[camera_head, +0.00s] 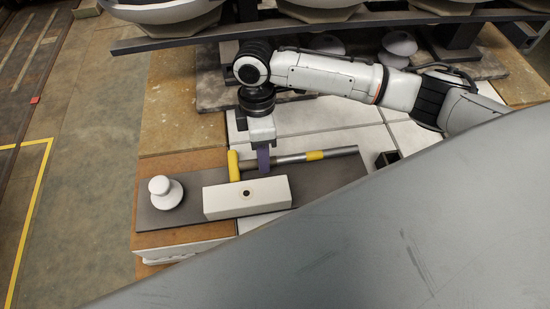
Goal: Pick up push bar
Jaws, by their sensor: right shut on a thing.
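The push bar (291,159) is a long grey rod with a yellow crosspiece at its left end and a yellow band toward its right end. It lies roughly left to right over the dark grey board (318,181). My right gripper (264,163) reaches down from above and is shut on the rod, just right of the yellow crosspiece. Its purple fingers hide a short piece of the rod. I cannot tell whether the bar is touching the board. My left gripper is not in view.
A white block (246,198) with a hole stands close in front of the bar. A white insulator-like knob (165,192) stands at the board's left. A small black box (388,159) is to the right. Large insulator discs (160,10) rest on a dark beam behind.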

